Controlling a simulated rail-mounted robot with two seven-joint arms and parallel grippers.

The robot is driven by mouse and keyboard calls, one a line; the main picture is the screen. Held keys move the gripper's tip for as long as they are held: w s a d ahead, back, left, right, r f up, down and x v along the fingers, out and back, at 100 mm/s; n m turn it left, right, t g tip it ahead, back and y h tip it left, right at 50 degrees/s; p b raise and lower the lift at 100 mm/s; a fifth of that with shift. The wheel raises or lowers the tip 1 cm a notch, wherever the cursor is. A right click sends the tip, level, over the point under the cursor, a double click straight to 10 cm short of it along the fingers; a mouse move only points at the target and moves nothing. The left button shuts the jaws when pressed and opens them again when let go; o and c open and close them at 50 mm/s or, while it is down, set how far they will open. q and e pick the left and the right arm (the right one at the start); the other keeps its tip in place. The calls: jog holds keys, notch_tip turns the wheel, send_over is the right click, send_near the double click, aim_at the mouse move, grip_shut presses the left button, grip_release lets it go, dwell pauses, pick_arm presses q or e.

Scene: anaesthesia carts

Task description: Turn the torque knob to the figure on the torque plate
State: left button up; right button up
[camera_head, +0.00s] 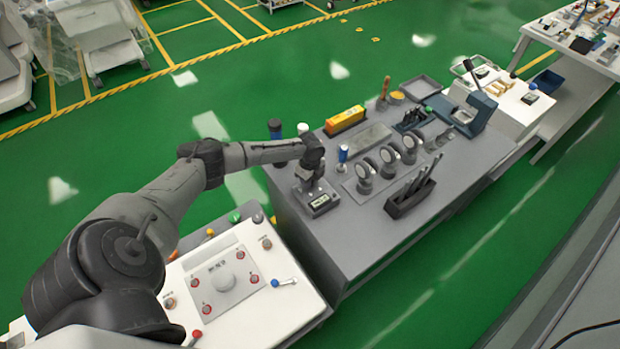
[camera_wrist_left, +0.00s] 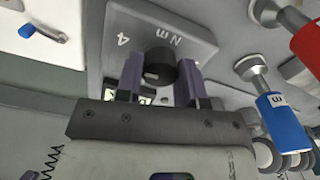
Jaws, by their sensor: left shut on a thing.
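The left gripper (camera_head: 309,184) is over a small grey torque unit (camera_head: 324,207) on the near left corner of the grey bench. In the left wrist view, my left gripper (camera_wrist_left: 160,82) has its two fingers on either side of the black torque knob (camera_wrist_left: 158,62) and is shut on it. Behind the knob, the grey torque plate (camera_wrist_left: 205,25) bears white markings that read upside down, a "4" and "Nm". A small display (camera_wrist_left: 145,96) with a green tint is mostly hidden by the fingers. The knob's pointer setting cannot be made out. My right gripper is not in view.
Beside the unit stands a blue-handled tool (camera_head: 343,153). Round gauges (camera_head: 388,158) and a black rack (camera_head: 410,195) of tools stand to the right. A white control panel (camera_head: 285,310) is at the near left.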

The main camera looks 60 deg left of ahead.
pick_arm(q)
jog(key=n+p, duration=0.2)
jog(key=shift+r+n, duration=0.2)
jog(key=shift+n, duration=0.2)
jog(key=n+p, duration=0.2)
jog(key=shift+n, duration=0.3)
jog(key=n+p, duration=0.2)
jog(key=n, duration=0.3)
jog(key=shift+p, duration=0.4)
jog(key=shift+f+n, duration=0.1)
jog(key=shift+n, duration=0.4)
jog(key=o, duration=0.9)
jog(key=shift+f, duration=0.1)
